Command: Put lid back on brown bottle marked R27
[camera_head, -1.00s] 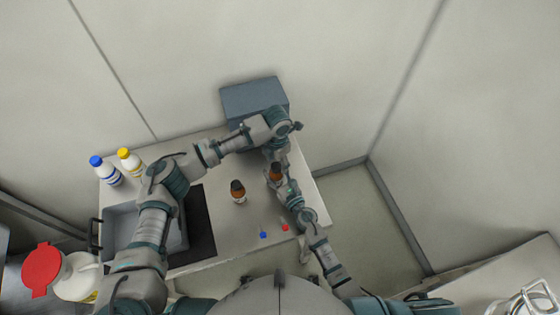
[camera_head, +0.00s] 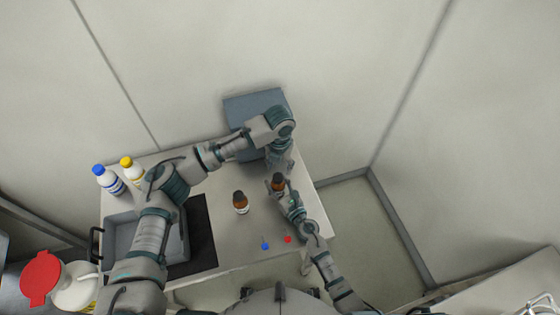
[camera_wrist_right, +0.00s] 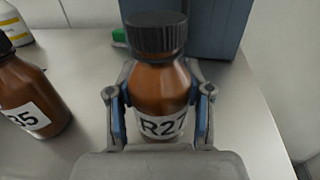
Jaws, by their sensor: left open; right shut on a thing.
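The brown bottle marked R27 (camera_wrist_right: 160,86) stands upright in the right wrist view. A black ribbed lid (camera_wrist_right: 158,33) sits on its top; I cannot tell how tightly. My right gripper (camera_wrist_right: 160,110) is shut around the bottle's body, one finger on each side. In the head view the bottle (camera_head: 278,182) stands at the right part of the table, with my right gripper (camera_head: 280,193) at it. My left gripper (camera_head: 279,165) is open and hangs just behind or above the bottle, partly hidden by its own arm. It does not show in the wrist view.
A second brown bottle (camera_head: 240,202) with a dark lid stands to the left. A blue-grey box (camera_head: 250,105) is at the back. Blue-capped (camera_head: 107,178) and yellow-capped (camera_head: 131,170) white bottles stand back left by a sink (camera_head: 130,228). Small blue (camera_head: 265,245) and red (camera_head: 287,239) pieces lie in front.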

